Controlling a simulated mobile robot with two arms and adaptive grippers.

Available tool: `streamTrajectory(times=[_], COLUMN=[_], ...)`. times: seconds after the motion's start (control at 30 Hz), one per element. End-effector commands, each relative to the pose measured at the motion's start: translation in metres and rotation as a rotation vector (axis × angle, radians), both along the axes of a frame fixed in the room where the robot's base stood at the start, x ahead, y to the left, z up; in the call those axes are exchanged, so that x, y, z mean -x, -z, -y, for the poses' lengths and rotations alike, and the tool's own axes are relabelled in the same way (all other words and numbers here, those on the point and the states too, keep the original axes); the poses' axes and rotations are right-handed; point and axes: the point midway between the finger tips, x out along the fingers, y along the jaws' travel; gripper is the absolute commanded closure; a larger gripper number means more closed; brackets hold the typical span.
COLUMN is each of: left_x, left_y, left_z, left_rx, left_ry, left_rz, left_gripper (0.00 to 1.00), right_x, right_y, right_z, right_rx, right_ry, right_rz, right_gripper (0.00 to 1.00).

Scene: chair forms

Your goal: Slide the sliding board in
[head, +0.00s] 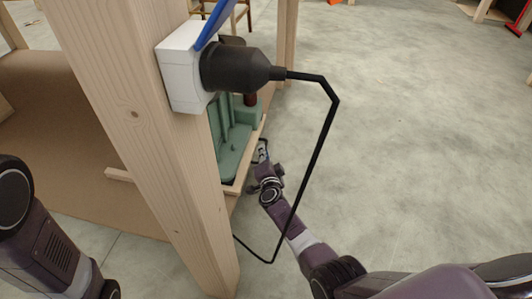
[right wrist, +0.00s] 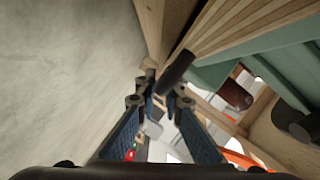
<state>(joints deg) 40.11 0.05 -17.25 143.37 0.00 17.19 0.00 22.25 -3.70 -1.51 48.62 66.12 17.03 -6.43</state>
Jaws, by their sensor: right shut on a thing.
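The sliding board (head: 254,142) shows as a pale wooden edge beside the post, under a green toolbox-like object (head: 232,150). The post hides much of it. My right gripper (head: 262,152) is at the board's outer edge, on the open-floor side. In the right wrist view my right gripper (right wrist: 163,88) is shut on a short dark handle (right wrist: 178,68), which seems to belong to the board. How the handle joins the board is hidden. My left arm shows at the lower left of the head view, but its gripper is out of frame.
A thick wooden post (head: 135,110) stands close in front, bearing a white socket box (head: 177,80) with a black plug (head: 235,70). The black cable (head: 322,130) loops down near my right arm. A brown panel (head: 65,125) lies behind the post. Open grey floor (head: 420,130) is at right.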

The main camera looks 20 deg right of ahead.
Motion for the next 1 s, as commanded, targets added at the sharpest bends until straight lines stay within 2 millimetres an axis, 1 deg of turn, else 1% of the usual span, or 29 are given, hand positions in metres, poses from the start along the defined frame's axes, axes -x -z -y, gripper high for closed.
streamTrajectory(times=[0.03,0.2,0.23,0.3,0.77,0.87,1.0], left_x=[-0.001,-0.003,-0.003,-0.003,-0.002,-0.001,-0.001], left_y=[0.000,0.000,0.000,-0.001,-0.001,-0.002,-0.006], left_z=[0.000,0.001,0.001,0.001,-0.001,0.000,0.000], left_rx=[0.000,-0.001,-0.001,-0.001,0.002,0.003,0.002], left_ry=[0.000,-0.001,-0.001,-0.001,-0.001,0.000,-0.001], left_rz=[-0.001,-0.005,-0.005,-0.006,-0.004,-0.003,-0.002], left_gripper=[1.00,1.00,1.00,1.00,1.00,1.00,1.00], right_x=[-0.001,0.000,0.000,0.000,0.001,0.005,0.016], right_y=[-0.001,-0.001,0.000,0.000,0.000,0.000,0.000], right_z=[-0.004,-0.004,-0.004,-0.003,0.001,0.008,0.027], right_rx=[-0.002,-0.002,-0.002,-0.002,0.000,0.001,0.003], right_ry=[-0.005,-0.005,-0.005,-0.005,0.000,0.002,0.005], right_rz=[0.000,0.000,0.000,0.001,0.000,0.000,-0.002], right_gripper=[1.00,1.00,0.90,0.84,0.84,0.84,0.84])
